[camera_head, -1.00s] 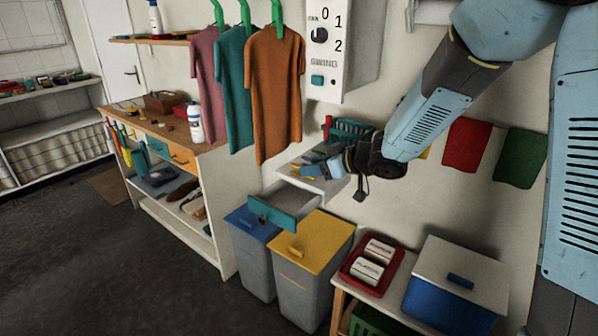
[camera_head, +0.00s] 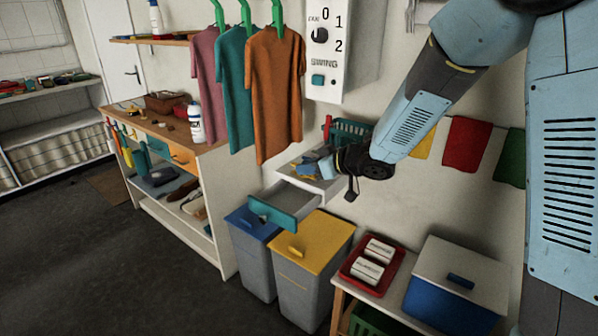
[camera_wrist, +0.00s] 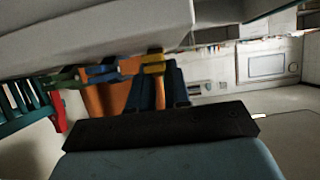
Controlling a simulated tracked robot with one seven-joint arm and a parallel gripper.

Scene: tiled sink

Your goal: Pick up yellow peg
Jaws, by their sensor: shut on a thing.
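The yellow peg (camera_wrist: 154,64) is between the two dark blue fingers of my gripper (camera_wrist: 162,85) in the wrist view, and the fingers are shut on it. Part of the peg is hidden by the fingers. A blue peg (camera_wrist: 103,74) and a green peg (camera_wrist: 66,78) lie beside it to the left. In the head view my gripper (camera_head: 326,167) is at the small white wall shelf (camera_head: 322,184). The held peg is too small to make out there.
A teal basket (camera_head: 350,131) stands at the back of the shelf. An open drawer with a teal front (camera_head: 272,213) sticks out below. An orange shirt (camera_head: 275,90) hangs to the left. A blue bin (camera_head: 252,225) and a yellow-lidded bin (camera_head: 312,240) stand underneath.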

